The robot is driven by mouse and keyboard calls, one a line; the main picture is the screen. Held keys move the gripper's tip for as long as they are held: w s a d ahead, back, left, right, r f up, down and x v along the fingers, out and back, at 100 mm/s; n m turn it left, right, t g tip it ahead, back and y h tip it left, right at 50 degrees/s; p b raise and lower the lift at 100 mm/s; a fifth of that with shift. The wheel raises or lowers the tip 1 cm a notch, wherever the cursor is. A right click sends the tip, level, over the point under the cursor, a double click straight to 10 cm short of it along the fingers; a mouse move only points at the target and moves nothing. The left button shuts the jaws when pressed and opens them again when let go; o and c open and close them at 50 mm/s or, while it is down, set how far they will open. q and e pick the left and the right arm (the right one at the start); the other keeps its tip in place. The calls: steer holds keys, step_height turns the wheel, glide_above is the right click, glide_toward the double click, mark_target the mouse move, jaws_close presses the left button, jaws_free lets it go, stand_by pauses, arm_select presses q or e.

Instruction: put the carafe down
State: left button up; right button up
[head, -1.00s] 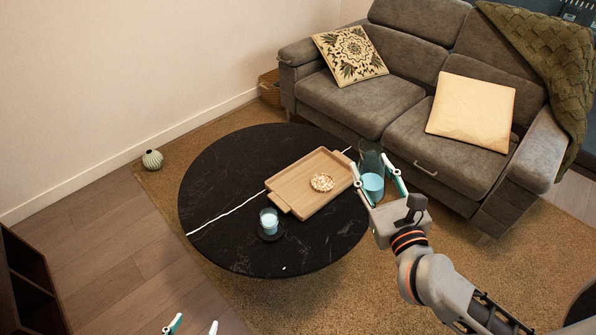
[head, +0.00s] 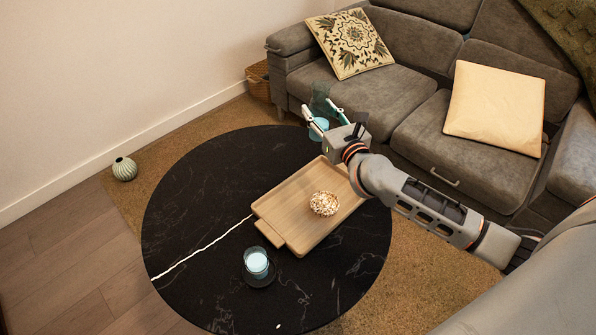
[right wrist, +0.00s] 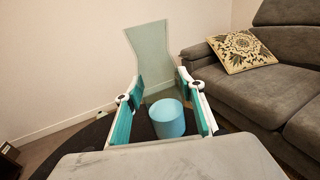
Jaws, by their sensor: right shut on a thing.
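The carafe (head: 320,94) is clear greenish glass with a flared neck and light blue liquid in its lower part. My right gripper (head: 318,108) is shut on it, a finger on either side. In the right wrist view the carafe (right wrist: 151,52) stands roughly upright between the teal finger pads (right wrist: 160,88). In the head view it appears at the far edge of the round black table (head: 195,210), beyond the tray. Whether its base touches the table is hidden. My left gripper is out of view.
A wooden tray (head: 290,222) with a round patterned item (head: 324,203) lies on the table. A cup of blue liquid (head: 256,263) sits on a dark saucer. The table's left side is clear. A grey sofa (head: 375,95) stands close behind.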

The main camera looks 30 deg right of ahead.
mark_target(317, 117)
steer(key=shift+w+d+f, duration=0.15)
steer(key=shift+w+f, duration=0.05)
steer(key=shift+w, duration=0.35)
steer(key=shift+w+d+f, duration=0.1)
steer(key=shift+w+f, duration=0.1)
steer(key=shift+w, duration=0.35)
step_height(317, 117, down, 3)
steer(key=shift+b, duration=0.85)
step_height(317, 117, down, 17)
steer(key=b, duration=0.9)
steer(key=shift+r, duration=0.2)
steer(key=shift+f, duration=0.25)
steer(key=shift+w+r, duration=0.1)
steer(key=shift+r, duration=0.25)
steer(key=shift+f+b, duration=0.35)
steer(key=shift+b, duration=0.05)
steer(key=o, duration=1.5)
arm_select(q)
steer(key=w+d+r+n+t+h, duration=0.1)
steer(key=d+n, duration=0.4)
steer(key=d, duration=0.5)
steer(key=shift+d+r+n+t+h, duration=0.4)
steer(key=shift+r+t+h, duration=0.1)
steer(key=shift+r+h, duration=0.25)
arm_select(e)
steer(key=shift+o, duration=0.2)
steer(key=shift+r, duration=0.1)
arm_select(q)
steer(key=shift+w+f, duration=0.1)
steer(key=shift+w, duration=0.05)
